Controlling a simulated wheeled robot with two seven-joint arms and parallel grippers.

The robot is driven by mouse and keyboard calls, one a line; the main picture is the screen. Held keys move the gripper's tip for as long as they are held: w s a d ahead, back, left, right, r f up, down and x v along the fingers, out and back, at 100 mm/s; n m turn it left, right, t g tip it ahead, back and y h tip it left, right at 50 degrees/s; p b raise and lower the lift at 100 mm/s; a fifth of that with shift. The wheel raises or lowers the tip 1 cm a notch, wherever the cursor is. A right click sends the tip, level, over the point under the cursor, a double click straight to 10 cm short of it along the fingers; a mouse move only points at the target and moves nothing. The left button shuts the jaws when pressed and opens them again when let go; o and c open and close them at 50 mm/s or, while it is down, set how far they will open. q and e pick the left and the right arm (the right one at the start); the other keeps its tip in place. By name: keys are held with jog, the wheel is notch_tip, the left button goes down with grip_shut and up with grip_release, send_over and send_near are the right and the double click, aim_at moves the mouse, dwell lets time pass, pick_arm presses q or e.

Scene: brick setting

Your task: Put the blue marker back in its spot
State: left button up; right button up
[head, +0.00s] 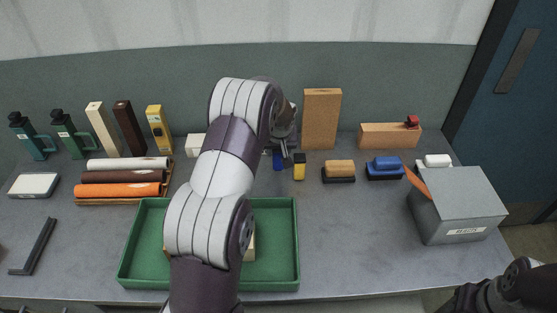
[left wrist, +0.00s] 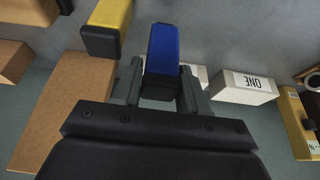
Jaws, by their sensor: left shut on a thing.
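The blue marker (left wrist: 163,50), a blue block with a dark end, sits between the fingers of my left gripper (left wrist: 160,90) in the left wrist view. The gripper is shut on it. In the head view the blue marker (head: 278,161) shows only in part, beside my left arm. A yellow marker (head: 299,167) with a dark end stands just right of it; it also shows in the left wrist view (left wrist: 108,24). I cannot tell whether the blue marker touches the table. My right gripper is out of view; only part of that arm shows at lower right.
A tall cardboard-coloured block (head: 321,119) stands behind the markers. An orange-brown eraser (head: 339,168) and a blue eraser (head: 384,163) lie to the right. A green tray (head: 284,290) lies in front, partly under my arm. A grey box (head: 458,205) stands at right.

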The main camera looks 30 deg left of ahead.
aim_at(278, 159)
pick_arm(q)
notch_tip(278, 159, down, 3)
jog(key=shift+r, duration=0.1)
jog(key=shift+s+f, duration=0.1)
jog(key=shift+f, duration=0.45)
jog(key=o, duration=0.6)
jog(key=shift+c, duration=0.2)
